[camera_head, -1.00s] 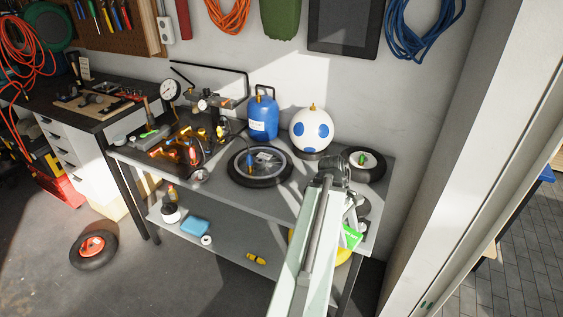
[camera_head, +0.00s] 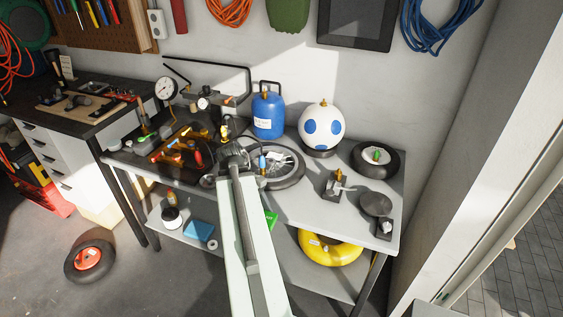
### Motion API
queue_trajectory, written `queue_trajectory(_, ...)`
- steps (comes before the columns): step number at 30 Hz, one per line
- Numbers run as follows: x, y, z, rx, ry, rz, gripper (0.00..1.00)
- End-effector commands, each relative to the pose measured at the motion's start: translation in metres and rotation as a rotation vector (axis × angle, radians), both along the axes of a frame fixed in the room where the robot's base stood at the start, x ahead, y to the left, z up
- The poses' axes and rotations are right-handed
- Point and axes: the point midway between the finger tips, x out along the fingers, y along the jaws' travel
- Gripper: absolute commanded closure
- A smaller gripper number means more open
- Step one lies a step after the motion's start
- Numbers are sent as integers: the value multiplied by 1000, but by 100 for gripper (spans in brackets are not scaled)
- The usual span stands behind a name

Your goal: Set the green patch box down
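The green patch box (camera_head: 271,219) shows only in part, as a small bright green piece beside the right edge of my pale arm link. The arm link covers the rest of it. The box appears in front of the bench's front edge, and its height there is hard to judge. My gripper is hidden behind my arm, so its fingers and their hold on the box cannot be seen. The grey workbench top (camera_head: 312,206) lies beyond the arm.
A wheel (camera_head: 285,181), blue gas bottle (camera_head: 268,116), white-and-blue ball (camera_head: 322,130) and small tyre (camera_head: 375,160) stand on the bench. A metal fixture (camera_head: 335,185) and round dark plate (camera_head: 375,203) are at right.

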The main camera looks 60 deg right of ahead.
Motion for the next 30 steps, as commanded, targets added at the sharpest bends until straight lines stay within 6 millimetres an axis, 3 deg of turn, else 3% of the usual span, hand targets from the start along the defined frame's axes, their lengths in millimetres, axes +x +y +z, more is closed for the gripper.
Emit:
queue_trajectory(4, -1, -1, 0, 0, 0, -1, 85)
queue_trajectory(7, -7, -14, -2, -1, 0, -4, 85)
queue_trajectory(15, -48, -88, -11, -2, 0, -7, 85)
queue_trajectory(19, -64, -115, -13, 0, 0, -4, 85)
queue_trajectory(30, -79, -137, -15, -1, 0, -4, 85)
